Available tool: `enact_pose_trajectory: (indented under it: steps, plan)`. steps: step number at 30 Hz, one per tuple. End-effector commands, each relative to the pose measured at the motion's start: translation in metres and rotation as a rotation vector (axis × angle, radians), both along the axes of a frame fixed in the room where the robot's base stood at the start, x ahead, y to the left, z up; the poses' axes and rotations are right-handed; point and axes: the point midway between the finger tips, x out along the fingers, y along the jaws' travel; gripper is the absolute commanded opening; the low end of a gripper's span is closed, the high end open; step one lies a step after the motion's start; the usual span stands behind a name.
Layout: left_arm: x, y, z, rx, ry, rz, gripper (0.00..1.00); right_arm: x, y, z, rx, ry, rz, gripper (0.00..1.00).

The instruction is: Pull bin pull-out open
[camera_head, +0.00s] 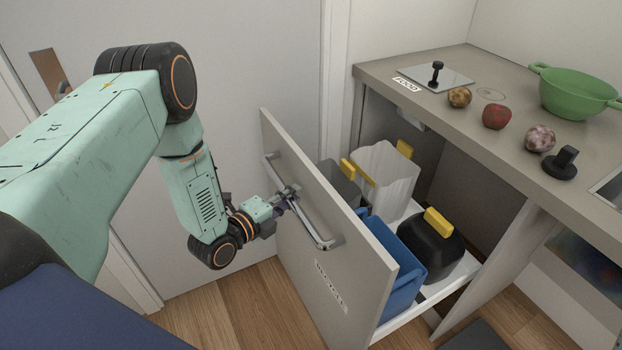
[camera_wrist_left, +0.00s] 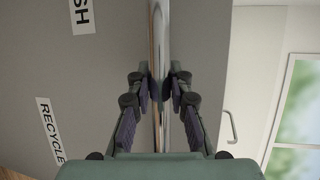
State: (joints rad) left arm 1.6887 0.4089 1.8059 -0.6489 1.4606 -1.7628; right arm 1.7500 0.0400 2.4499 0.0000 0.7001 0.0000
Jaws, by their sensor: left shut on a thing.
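The bin pull-out (camera_head: 330,243) stands out from the counter, its grey front panel well away from the cabinet opening. Behind the panel, its white tray carries a blue bin (camera_head: 405,270), a black bin with a yellow handle (camera_head: 428,248), a white bin (camera_head: 384,170) and a grey bin (camera_head: 341,183). A metal bar handle (camera_head: 317,228) runs along the panel's outer face. My left gripper (camera_head: 290,197) is shut on this handle. In the left wrist view, the fingers (camera_wrist_left: 160,90) close on the bar from both sides. My right gripper is not in view.
The counter top (camera_head: 455,95) holds a green colander (camera_head: 575,92), a red apple (camera_head: 497,116), other round produce and a black knob (camera_head: 563,163). A wall and door lie behind my left arm. Wooden floor (camera_head: 240,305) is clear before the panel.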

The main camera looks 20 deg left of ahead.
Motion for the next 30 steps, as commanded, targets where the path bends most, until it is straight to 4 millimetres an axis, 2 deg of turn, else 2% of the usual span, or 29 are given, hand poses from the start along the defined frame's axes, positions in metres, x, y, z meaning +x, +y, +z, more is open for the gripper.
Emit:
enact_pose_trajectory:
  steps: [1, 3, 12, 28, 29, 30]
  plan:
    - [-0.01, 0.008, 0.004, -0.002, 0.005, 0.005, 0.0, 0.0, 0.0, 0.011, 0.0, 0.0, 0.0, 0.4]
    - [-0.02, 0.016, 0.003, -0.002, 0.004, 0.005, 0.0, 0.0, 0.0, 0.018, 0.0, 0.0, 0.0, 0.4]
    - [-0.048, 0.037, 0.002, -0.001, 0.0, 0.0, 0.0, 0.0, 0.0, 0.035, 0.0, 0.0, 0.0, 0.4]
    - [-0.055, 0.042, 0.0, -0.001, -0.002, -0.002, 0.0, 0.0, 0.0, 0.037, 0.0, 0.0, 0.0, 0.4]
    - [-0.055, 0.042, 0.0, -0.001, -0.002, -0.002, 0.2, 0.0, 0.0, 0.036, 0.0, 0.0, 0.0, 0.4]
    - [-0.055, 0.042, 0.0, -0.001, -0.002, -0.002, 0.24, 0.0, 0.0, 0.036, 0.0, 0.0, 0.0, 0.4]
